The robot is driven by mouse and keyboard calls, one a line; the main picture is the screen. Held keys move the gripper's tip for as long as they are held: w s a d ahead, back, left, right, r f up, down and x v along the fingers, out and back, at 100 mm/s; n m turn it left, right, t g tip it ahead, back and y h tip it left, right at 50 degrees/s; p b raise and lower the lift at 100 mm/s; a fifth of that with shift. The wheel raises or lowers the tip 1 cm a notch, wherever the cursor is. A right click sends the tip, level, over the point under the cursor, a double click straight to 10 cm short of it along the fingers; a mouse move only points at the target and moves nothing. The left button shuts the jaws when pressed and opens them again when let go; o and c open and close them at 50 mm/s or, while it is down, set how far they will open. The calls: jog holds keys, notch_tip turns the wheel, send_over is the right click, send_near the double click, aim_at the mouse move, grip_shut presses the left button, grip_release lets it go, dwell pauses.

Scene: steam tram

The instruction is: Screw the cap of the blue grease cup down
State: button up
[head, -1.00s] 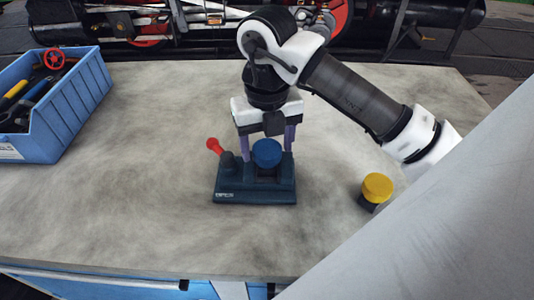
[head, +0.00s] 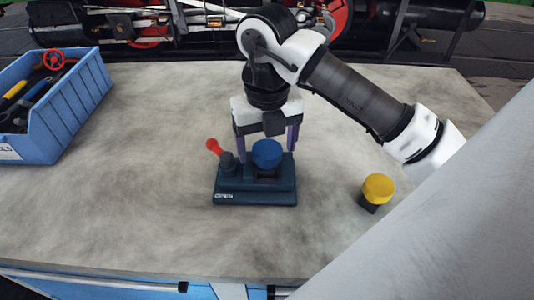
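The blue grease cup's round cap (head: 267,153) sits on a dark blue-grey base (head: 255,198) on the worktop. The base has a lever with a red knob (head: 213,145) at its left and light lettering that seems to read OPEN. My gripper (head: 267,148) points down over the base, just behind the blue cap. Its two purple fingers are spread wide, one to each side of the cap. I see no finger touching the cap, but the cap hides part of the space behind it.
A yellow-capped cup (head: 378,188) on a dark foot stands to the right on the worktop (head: 130,220). A blue bin (head: 60,125) with tools and a red handwheel stands at the left. A locomotive with red wheels lies behind the worktop. The front left worktop is clear.

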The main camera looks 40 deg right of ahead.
jog(key=shift+o, duration=0.7)
jog(key=shift+r, duration=0.1)
jog(key=shift+r+p, duration=1.25)
jog(key=shift+r, duration=1.15)
